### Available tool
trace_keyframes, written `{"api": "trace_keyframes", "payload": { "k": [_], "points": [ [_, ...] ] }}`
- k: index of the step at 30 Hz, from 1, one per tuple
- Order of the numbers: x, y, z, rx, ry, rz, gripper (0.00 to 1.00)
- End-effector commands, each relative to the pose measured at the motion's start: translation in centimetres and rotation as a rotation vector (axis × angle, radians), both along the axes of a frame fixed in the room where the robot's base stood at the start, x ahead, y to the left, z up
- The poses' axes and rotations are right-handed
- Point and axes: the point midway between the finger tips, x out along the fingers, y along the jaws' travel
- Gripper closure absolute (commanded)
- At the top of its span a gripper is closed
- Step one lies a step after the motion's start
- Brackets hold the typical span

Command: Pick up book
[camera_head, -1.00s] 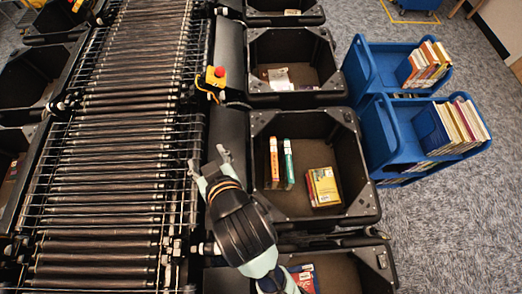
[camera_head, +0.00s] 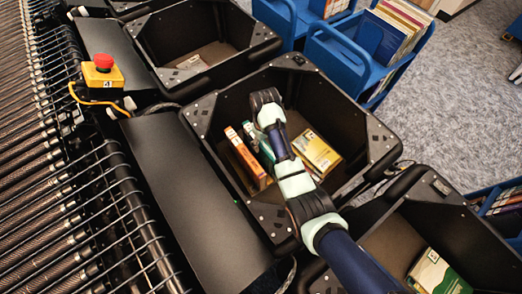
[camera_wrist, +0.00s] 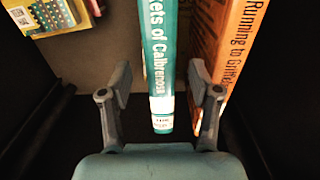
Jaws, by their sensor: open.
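A teal book (camera_wrist: 160,55) stands spine up in the black bin (camera_head: 352,116), its title partly readable in the wrist view. In the head view the teal book (camera_head: 250,136) is partly hidden by my arm. My gripper (camera_wrist: 160,80) is open, with one finger on each side of the teal spine near its labelled end. I cannot tell whether the fingers touch it. An orange book (camera_wrist: 225,45) stands close to the right finger; in the head view the orange book (camera_head: 246,158) is left of the teal one.
A yellow book (camera_head: 317,152) lies in the same bin, right of my arm. Bins stand behind and in front; the front one holds a green book (camera_head: 436,272). A roller conveyor (camera_head: 30,150) and an emergency-stop button (camera_head: 103,64) are at left, blue carts (camera_head: 345,50) behind.

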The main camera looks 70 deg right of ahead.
Motion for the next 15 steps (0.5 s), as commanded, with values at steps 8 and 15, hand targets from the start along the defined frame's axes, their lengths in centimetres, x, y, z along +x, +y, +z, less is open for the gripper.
{"api": "trace_keyframes", "payload": {
  "k": [8, 15],
  "points": [
    [0.2, -0.1, -3.1, 0.002, 0.001, 0.001, 0.38],
    [0.4, -0.2, -6.3, 0.0, 0.0, 0.001, 0.38]
  ]
}}
